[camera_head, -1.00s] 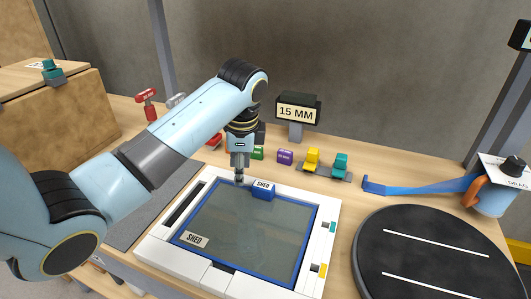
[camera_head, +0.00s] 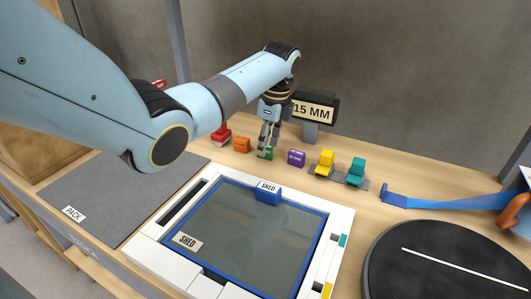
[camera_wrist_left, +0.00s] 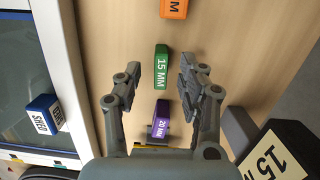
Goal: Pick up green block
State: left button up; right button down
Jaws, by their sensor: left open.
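The green block (camera_head: 265,154) stands on the wooden table behind the framed panel, partly hidden by my left gripper in the head view. In the left wrist view the green block (camera_wrist_left: 162,60) shows a "15 MM" label and lies in the gap between the fingertips. My left gripper (camera_head: 268,147) points down over it. The left gripper (camera_wrist_left: 160,70) is open, with a finger on each side of the block and visible space between. Nothing is held. My right gripper is not in view.
An orange block (camera_head: 241,145) and a purple block (camera_head: 296,158) stand close on either side. Yellow (camera_head: 325,159) and teal (camera_head: 356,171) pieces sit on a grey base. A "15 MM" sign (camera_head: 315,112) stands behind. A blue "SHED" block (camera_head: 268,196) sits on the panel's rim.

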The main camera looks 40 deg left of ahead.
pick_arm(q)
jog(key=f, duration=0.2)
jog(key=shift+a+f, duration=0.2)
jog(key=shift+f, duration=0.1)
grip_shut()
